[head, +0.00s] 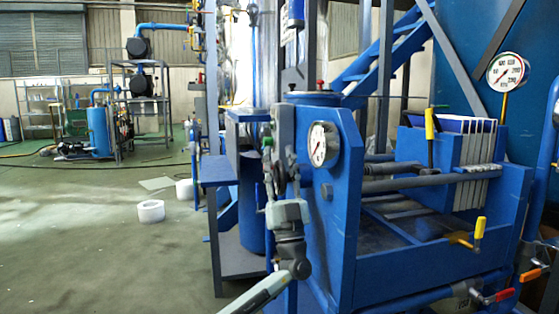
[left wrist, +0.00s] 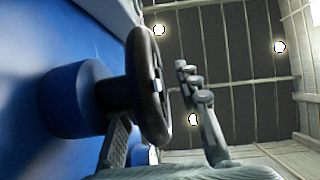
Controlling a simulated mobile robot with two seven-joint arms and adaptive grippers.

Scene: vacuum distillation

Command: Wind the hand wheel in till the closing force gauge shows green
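The hand wheel (head: 283,135) is a dark wheel seen nearly edge-on at the left end of the blue press (head: 350,220). In the left wrist view the black wheel (left wrist: 152,88) stands on a blue round hub (left wrist: 75,100). My left gripper (head: 274,175) is at the wheel's lower part. Its fingers are spread in the left wrist view (left wrist: 155,100), one on each side of the rim, with a gap at the right finger. A round white gauge (head: 322,145) sits on the press end plate; its reading is too small to tell. My right gripper is out of view.
A second white gauge (head: 507,71) stands on a stem at the far right. Yellow-handled valves (head: 479,228) and a red-handled valve (head: 500,296) are on the press's right side.

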